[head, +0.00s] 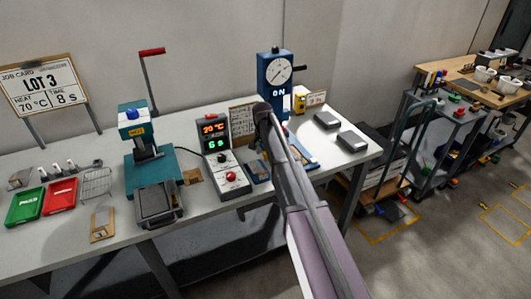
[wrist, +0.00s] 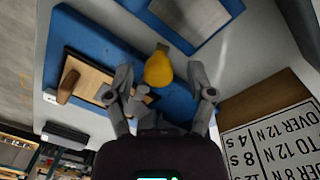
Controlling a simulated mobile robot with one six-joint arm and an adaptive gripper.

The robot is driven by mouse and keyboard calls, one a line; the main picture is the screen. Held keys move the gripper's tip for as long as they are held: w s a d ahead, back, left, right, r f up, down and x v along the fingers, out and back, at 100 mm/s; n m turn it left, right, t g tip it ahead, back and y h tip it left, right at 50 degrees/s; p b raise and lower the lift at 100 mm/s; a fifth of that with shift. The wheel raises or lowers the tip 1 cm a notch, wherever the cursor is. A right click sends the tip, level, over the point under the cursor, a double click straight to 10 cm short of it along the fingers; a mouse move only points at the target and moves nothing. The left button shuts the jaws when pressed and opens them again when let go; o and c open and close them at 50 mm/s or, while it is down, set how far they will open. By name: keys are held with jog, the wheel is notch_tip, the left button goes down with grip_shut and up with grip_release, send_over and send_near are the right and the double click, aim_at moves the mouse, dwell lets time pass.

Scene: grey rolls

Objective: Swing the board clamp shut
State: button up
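In the wrist view a yellow knob (wrist: 158,70), which looks like the handle end of the board clamp, sits over a blue base (wrist: 85,32). My gripper (wrist: 160,82) is open, with one finger on each side of the knob. Whether the fingers touch it I cannot tell. A grey piece shows just below the knob; the clamp's joint is hidden. A brown board (wrist: 92,78) with a wooden block lies on the blue base to the left. In the head view my arm hides my gripper and most of the clamp; a strip of blue base (head: 303,155) shows beside it.
A blue force gauge (head: 275,75) reading "ON" stands behind my arm. A controller (head: 217,140) and a teal press (head: 143,165) stand to the left. A printed chart (wrist: 268,142) is close to my gripper's right in the wrist view.

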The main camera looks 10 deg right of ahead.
jog(key=shift+s+d+n, duration=0.1)
jog(key=shift+n, duration=0.2)
